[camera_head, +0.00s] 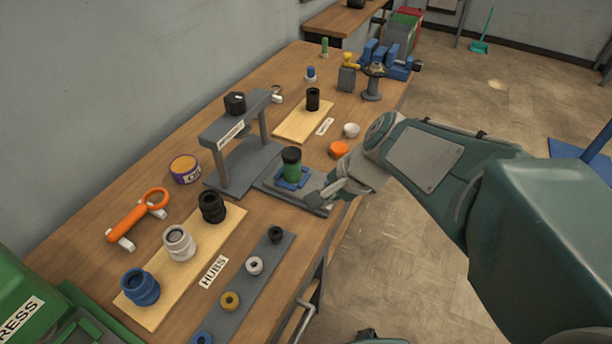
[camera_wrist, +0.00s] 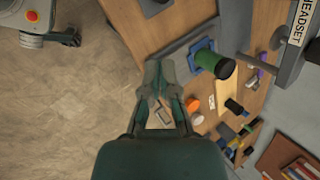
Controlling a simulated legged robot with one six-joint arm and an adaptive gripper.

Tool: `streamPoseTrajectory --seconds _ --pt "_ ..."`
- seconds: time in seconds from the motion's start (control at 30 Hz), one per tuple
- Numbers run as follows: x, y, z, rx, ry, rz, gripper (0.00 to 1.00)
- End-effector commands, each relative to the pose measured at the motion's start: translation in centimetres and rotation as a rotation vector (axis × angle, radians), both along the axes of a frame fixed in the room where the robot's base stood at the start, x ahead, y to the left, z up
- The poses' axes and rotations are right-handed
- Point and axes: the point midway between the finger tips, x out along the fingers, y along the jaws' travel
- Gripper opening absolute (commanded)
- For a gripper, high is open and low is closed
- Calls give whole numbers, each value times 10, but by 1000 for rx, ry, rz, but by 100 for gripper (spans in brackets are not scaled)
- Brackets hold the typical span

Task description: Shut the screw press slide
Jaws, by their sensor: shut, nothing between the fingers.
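The screw press (camera_head: 222,135) is a grey frame with a crossbar and a black knob on top, standing mid-table. Its grey slide (camera_head: 268,187) sticks out of the frame toward the table's front edge. A green cylinder (camera_head: 291,170) with a black top stands upright on the slide in a blue holder (camera_head: 280,184). My gripper (camera_head: 318,200) is at the slide's outer end, shut and empty. In the wrist view the gripper (camera_wrist: 160,72) is beside the grey slide end (camera_wrist: 188,40), with the green cylinder (camera_wrist: 215,65) to its right. I cannot tell whether the fingers touch the slide.
An orange cup (camera_head: 339,149) and a white cup (camera_head: 351,130) stand beyond the gripper. A blue vise (camera_head: 385,60) is at the far end.

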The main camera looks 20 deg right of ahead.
Motion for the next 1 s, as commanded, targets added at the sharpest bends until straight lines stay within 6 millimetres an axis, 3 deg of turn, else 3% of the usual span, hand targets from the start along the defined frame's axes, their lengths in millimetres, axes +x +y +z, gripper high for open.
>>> streamPoseTrajectory --seconds 0.3,0.53,0.77,1.0 --pt "60 -29 -39 393 219 -536 0" --pt "95 -61 -69 641 353 -883 0" --pt "107 -71 -80 727 395 -998 0" --pt "123 -51 -102 724 399 -994 0"
